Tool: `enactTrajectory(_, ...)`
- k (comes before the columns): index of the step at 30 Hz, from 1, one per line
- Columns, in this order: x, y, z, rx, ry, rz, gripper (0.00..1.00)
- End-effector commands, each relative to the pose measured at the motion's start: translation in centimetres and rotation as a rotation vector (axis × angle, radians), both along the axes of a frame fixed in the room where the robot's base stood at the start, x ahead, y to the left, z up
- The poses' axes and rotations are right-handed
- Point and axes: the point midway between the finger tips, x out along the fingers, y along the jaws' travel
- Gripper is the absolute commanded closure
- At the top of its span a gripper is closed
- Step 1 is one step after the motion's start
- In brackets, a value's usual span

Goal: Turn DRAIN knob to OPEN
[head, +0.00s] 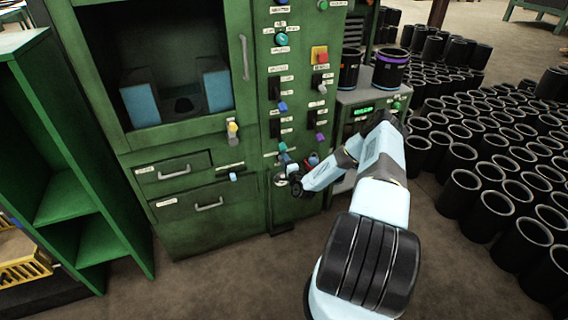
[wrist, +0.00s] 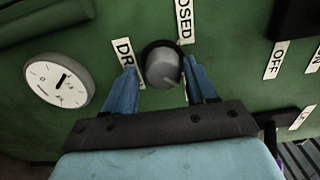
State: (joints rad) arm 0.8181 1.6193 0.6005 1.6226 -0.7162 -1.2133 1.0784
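The DRAIN knob (wrist: 163,66) is a round grey knob on a dark base on the green panel. It shows in the wrist view between a partly covered label reading "DR" (wrist: 122,56) and a partly cut-off label ending in "OSED" (wrist: 184,20). A faint line on its face points to the lower right. My gripper (wrist: 161,72) has its two blue fingers on either side of the knob, open, with a visible gap on each side. In the head view my gripper (head: 289,168) is at the lower panel, and I cannot make out the knob there.
A white dial gauge (wrist: 58,80) is left of the knob. An OFF label (wrist: 275,60) and a dark block are to the right. In the head view, drawers (head: 192,189) and switches are close by. Many black sleeves (head: 485,195) crowd the floor at right.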

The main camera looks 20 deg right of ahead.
Motion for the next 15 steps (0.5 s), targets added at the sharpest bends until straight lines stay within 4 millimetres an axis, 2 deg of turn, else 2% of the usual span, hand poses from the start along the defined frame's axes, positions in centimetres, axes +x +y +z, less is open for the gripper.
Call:
enactTrajectory(1, 0.0, 0.1, 0.1, 0.000, -0.001, 0.001, 0.38)
enactTrajectory(3, 0.1, 0.2, 0.1, 0.000, -0.002, 0.003, 0.32)
enactTrajectory(11, 0.0, 0.3, 0.2, 0.000, -0.003, 0.005, 0.32)
enactTrajectory(15, -1.0, 0.3, 0.2, 0.001, -0.004, 0.005, 0.32)
